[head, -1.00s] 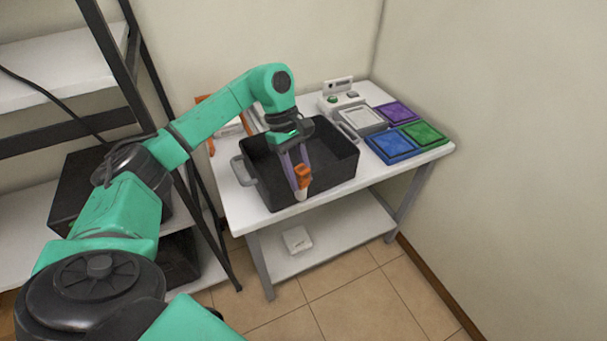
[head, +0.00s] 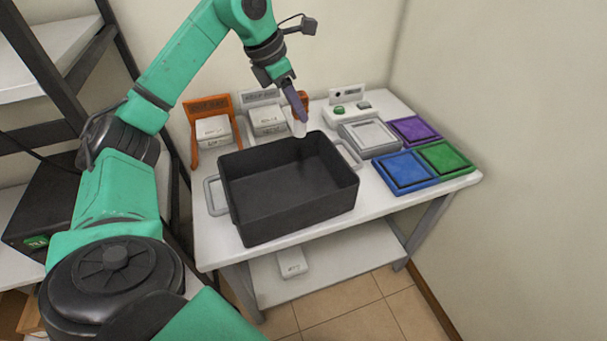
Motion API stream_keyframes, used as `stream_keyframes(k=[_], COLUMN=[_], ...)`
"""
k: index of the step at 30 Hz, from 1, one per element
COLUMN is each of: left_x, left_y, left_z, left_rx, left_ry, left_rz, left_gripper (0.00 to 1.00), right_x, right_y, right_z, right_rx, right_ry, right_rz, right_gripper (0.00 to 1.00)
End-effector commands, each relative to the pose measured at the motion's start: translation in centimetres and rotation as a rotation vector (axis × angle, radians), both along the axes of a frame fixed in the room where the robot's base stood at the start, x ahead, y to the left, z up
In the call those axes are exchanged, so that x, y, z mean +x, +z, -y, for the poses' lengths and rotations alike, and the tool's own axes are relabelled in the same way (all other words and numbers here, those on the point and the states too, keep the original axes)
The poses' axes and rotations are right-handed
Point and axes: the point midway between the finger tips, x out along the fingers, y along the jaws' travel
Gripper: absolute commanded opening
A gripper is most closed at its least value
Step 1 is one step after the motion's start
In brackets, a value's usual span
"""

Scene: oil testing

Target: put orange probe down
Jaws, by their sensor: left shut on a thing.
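The orange probe (head: 303,97) has an orange body and a pale lower tip. My left gripper (head: 296,100) is shut on it and holds it upright, tip down. In the picture the probe's tip overlaps the far rim of the black bin (head: 288,190), towards its right side. I cannot tell whether the tip is touching anything. The bin looks empty inside. My right gripper is not in view.
An orange rack (head: 209,104) and a grey rack (head: 262,97) with white boxes stand at the back. A white device (head: 369,136) stands right of the bin. Purple (head: 415,131), blue (head: 404,171) and green (head: 446,157) trays lie at the right. A black-framed shelf stands left.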

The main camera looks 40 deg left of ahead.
Motion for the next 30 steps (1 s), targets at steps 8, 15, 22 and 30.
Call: stream_keyframes(k=[8, 15, 22, 30], left_x=[-0.4, -0.3, -0.4, -0.3], left_y=[-8.9, -14.7, -18.8, -19.5], left_z=[-0.1, 0.0, 0.0, 0.0], left_rx=[0.003, 0.001, 0.000, 0.000], left_ry=[0.001, 0.000, -0.001, -0.001], left_rz=[-0.011, -0.005, -0.005, -0.001], left_gripper=[0.00, 0.00, 0.00, 0.00], right_x=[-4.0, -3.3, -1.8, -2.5], right_y=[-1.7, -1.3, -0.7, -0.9], right_z=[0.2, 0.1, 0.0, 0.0], right_rx=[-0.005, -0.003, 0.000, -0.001], right_ry=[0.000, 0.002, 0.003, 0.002], right_rz=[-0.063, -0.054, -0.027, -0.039], right_gripper=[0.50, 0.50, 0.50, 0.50])
